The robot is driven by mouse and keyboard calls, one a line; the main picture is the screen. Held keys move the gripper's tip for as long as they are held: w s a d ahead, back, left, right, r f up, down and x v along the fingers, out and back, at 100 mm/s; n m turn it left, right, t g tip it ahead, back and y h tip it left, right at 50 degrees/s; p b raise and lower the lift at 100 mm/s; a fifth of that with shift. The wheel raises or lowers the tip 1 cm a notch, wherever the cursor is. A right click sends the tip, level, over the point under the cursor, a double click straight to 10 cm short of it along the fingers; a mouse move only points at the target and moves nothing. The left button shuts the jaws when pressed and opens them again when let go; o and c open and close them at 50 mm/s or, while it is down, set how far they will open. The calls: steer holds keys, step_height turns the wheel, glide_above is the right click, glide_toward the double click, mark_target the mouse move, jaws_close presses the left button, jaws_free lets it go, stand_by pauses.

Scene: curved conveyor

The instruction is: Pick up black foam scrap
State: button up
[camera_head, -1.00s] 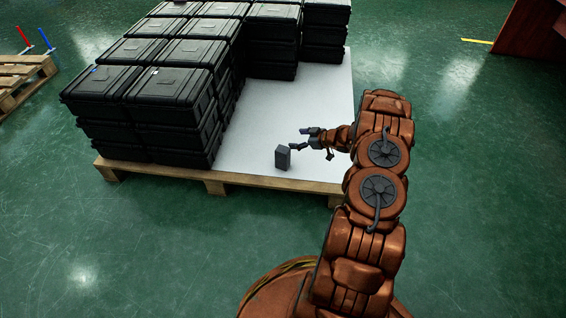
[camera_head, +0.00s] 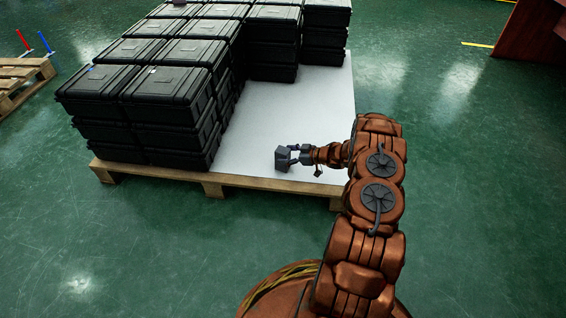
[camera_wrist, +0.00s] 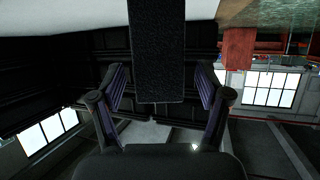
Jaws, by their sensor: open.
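The black foam scrap (camera_head: 282,158) is a small dark block on the white sheet (camera_head: 290,112) of the pallet, near its front edge. In the head view it looks slightly tilted. My gripper (camera_head: 294,154) reaches it from the right, with its fingertips at the block. In the wrist view the foam scrap (camera_wrist: 157,50) hangs into the picture from the top, between the two open fingers of my gripper (camera_wrist: 160,88). A gap shows on each side of it there. Whether a finger touches it in the head view is hard to tell.
Stacks of black cases (camera_head: 165,95) fill the left and back of the wooden pallet (camera_head: 213,185). The white sheet is clear behind my gripper. Another pallet (camera_head: 22,76) lies at the far left, and a red-brown structure (camera_head: 535,35) stands at the top right.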

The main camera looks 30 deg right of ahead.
steer(key=shift+x, duration=1.1)
steer(key=shift+c, duration=0.2)
steer(key=c, duration=0.8)
